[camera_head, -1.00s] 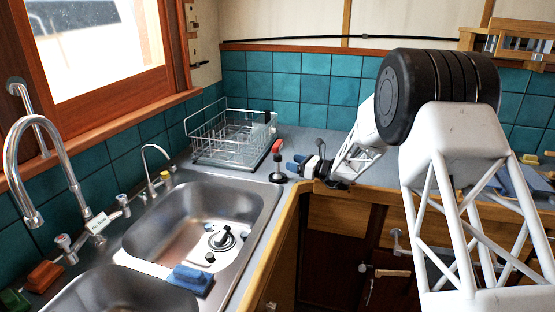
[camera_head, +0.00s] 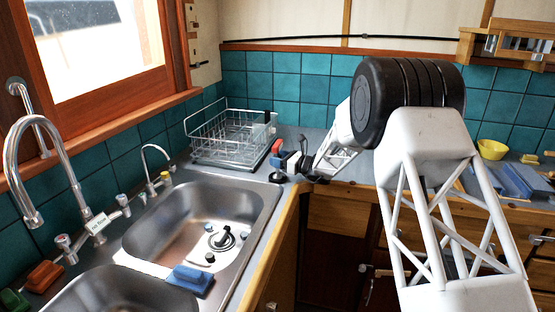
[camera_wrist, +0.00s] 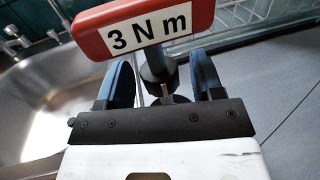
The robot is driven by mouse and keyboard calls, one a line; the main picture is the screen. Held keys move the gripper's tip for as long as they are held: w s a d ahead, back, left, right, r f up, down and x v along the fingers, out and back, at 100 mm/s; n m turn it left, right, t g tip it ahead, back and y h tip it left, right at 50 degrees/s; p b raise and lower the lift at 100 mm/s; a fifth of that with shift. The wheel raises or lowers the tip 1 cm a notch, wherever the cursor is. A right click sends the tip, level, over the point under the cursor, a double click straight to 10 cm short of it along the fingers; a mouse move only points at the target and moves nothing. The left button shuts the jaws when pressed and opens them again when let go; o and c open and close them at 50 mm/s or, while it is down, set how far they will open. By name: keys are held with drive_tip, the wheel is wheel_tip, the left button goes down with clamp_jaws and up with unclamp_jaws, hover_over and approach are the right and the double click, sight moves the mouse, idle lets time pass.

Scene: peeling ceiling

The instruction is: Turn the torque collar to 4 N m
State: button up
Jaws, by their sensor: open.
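A small device with a red head (camera_wrist: 150,22) stands on the counter beside the sink. The white label on the head reads "3 N m" in the wrist view. Below the head is a dark round stem (camera_wrist: 158,66), and I cannot tell which part of it is the collar. In the head view the red head (camera_head: 276,146) shows above a dark base (camera_head: 277,177). My gripper (camera_wrist: 162,78) is open, with one blue finger on each side of the stem. Contact cannot be made out. In the head view my gripper (camera_head: 285,160) partly hides the stem.
A wire dish rack (camera_head: 232,140) stands just behind the device. The steel sink (camera_head: 165,222) lies to the left, with a blue sponge (camera_head: 190,279) on its divider. Counter around the device is bare.

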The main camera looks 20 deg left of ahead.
drive_tip(key=shift+w+a, duration=0.1)
drive_tip(key=shift+a, duration=0.25)
drive_tip(key=c, duration=0.9)
drive_tip(key=shift+c, duration=0.2)
drive_tip(key=shift+n+g, duration=0.4)
drive_tip(key=shift+g, duration=0.2)
drive_tip(key=n+g, duration=0.3)
drive_tip(key=g, duration=0.2)
drive_tip(key=shift+f, duration=0.1)
drive_tip(key=shift+n+g+h, duration=0.7)
drive_tip(key=shift+n+g, duration=1.3)
drive_tip(key=shift+g, duration=0.8)
drive_tip(key=o, duration=0.9)
